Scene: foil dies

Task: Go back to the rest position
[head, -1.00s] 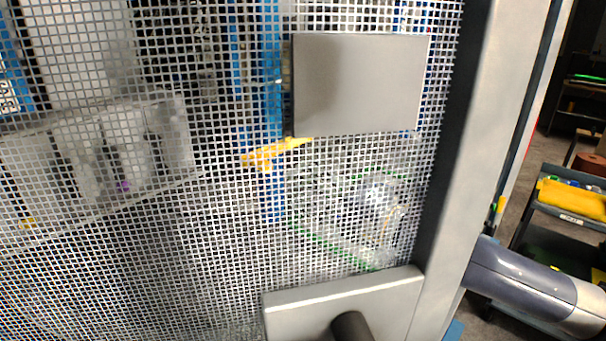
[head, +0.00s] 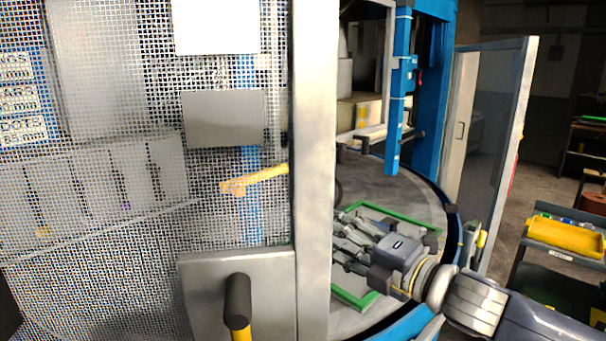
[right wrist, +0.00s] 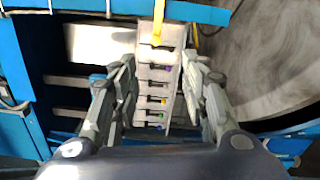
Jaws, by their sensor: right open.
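My right gripper (head: 345,240) is in the opening to the right of the mesh door, above the round grey table of the machine. In the right wrist view its two fingers (right wrist: 162,65) stand wide apart with nothing held between them. Behind them is a pale panel (right wrist: 145,75) with a row of dark pieces with coloured marks. My left gripper is not in view.
The mesh door (head: 150,225) with its metal frame (head: 313,170) fills the left. A green-edged frame (head: 352,298) lies on the round table (head: 405,205). A blue post (head: 402,110) stands behind it. A cart with a yellow tray (head: 565,236) is at the right.

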